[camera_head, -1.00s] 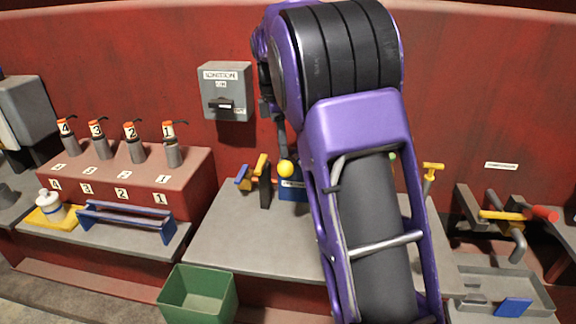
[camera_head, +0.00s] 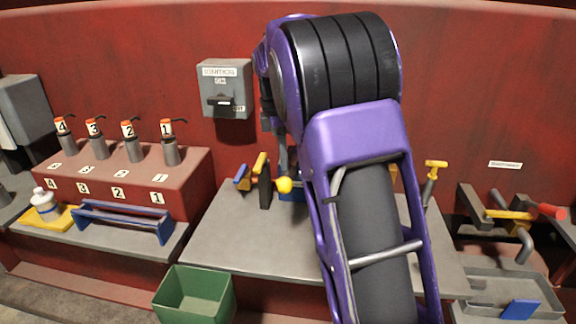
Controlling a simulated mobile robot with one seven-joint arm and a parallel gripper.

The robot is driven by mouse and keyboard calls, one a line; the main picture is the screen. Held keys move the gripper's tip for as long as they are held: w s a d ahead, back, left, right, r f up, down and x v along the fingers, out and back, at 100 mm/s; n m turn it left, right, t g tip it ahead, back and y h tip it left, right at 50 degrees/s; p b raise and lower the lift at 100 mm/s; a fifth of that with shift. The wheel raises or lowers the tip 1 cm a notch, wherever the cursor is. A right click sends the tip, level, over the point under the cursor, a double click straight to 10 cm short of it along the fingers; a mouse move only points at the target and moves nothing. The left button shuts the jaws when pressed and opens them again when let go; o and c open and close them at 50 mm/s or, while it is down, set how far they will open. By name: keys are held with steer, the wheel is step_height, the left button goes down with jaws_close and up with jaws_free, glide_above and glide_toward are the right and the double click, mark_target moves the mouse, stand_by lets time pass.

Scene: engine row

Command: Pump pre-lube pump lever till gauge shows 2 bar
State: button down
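A yellow ball knob (camera_head: 284,185), which looks like the end of the pump lever, shows in the head view at the back of the grey bench. It stands in front of a small blue unit (camera_head: 292,196), likely the pre-lube pump, mostly hidden by my arm. My gripper (camera_head: 283,161) points down just above the knob. Only a thin grey part of it shows, and I cannot tell whether it touches the knob or whether its fingers are open or shut. I see no gauge face; my purple arm covers the area right of the knob.
A grey switch box (camera_head: 225,88) is on the red wall. Yellow-handled valves (camera_head: 260,165) stand just left of the knob. A green bin (camera_head: 195,293) is below the bench front (camera_head: 225,240). Several numbered injectors stand at left; a red-handled vise-like fixture (camera_head: 515,214) is at right.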

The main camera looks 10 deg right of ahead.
steer(key=shift+d+f, duration=0.1)
steer(key=shift+f, duration=0.85)
steer(key=shift+a+r, duration=0.25)
steer(key=a, duration=0.1)
steer(key=p, duration=0.1)
steer(key=a+p, duration=0.1)
steer(key=shift+w+a+r, duration=0.15)
steer(key=shift+a+r, duration=0.1)
steer(key=shift+a, duration=0.05)
step_height(320, 180, up, 17)
steer(key=a+p, duration=0.1)
steer(key=p, duration=0.1)
steer(key=shift+a+r, duration=0.15)
steer(key=shift+a, duration=0.2)
